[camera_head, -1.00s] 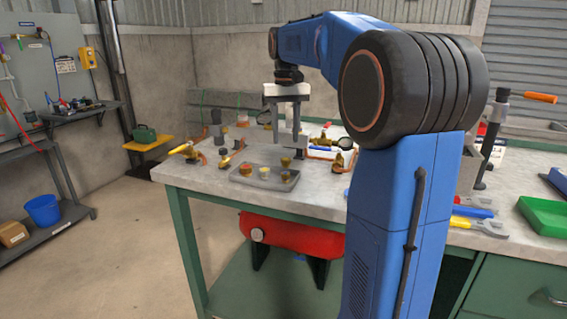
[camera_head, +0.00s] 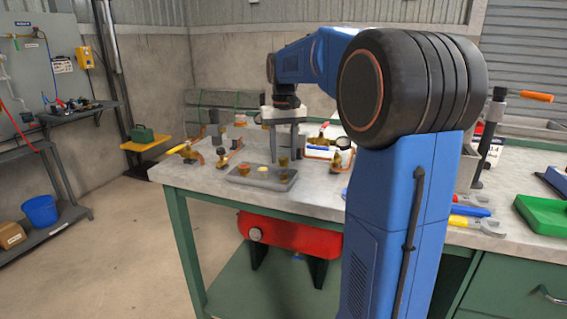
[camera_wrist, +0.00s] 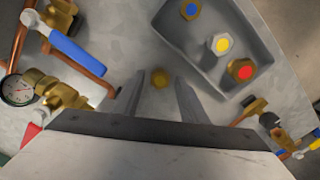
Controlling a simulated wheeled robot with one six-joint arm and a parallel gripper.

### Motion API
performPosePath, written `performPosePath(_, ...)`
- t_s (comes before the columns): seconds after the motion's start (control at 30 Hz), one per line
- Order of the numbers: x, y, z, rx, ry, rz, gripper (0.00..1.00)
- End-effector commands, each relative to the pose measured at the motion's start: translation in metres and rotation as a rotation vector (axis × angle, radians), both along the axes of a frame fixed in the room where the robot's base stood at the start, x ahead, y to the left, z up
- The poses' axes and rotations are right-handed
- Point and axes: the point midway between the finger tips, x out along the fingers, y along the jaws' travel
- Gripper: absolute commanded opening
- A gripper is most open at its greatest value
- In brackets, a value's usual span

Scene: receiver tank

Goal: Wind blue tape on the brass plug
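The grey tray (camera_wrist: 180,55) holds three small fittings: one blue-topped (camera_wrist: 190,10), one yellow-topped (camera_wrist: 222,44) and one red-topped (camera_wrist: 241,69). I cannot make out any blue tape.
Brass valves and copper pipes with a blue handle (camera_wrist: 78,52) and a gauge (camera_wrist: 17,90) stand close to the gripper. A yellow-handled valve (camera_head: 180,149) is at the bench's left. A red tank (camera_head: 290,240) sits below. A green tray (camera_head: 545,215) is at right.

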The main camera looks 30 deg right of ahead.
Motion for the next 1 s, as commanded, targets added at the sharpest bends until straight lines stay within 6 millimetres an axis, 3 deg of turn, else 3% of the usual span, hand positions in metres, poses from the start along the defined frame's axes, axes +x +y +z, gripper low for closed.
performPosePath(0.07, 0.0, 0.0, 0.0, 0.0, 0.0, 0.0, 0.37)
performPosePath(0.2, 0.0, 0.0, 0.0, 0.0, 0.0, 0.0, 0.03)
performPosePath(0.23, 0.0, 0.0, 0.0, 0.0, 0.0, 0.0, 0.0)
performPosePath(0.47, 0.0, 0.0, 0.003, 0.0, -0.001, 0.0, 0.0)
performPosePath(1.0, 0.001, 0.0, 0.053, -0.001, -0.002, 0.0, 0.0)
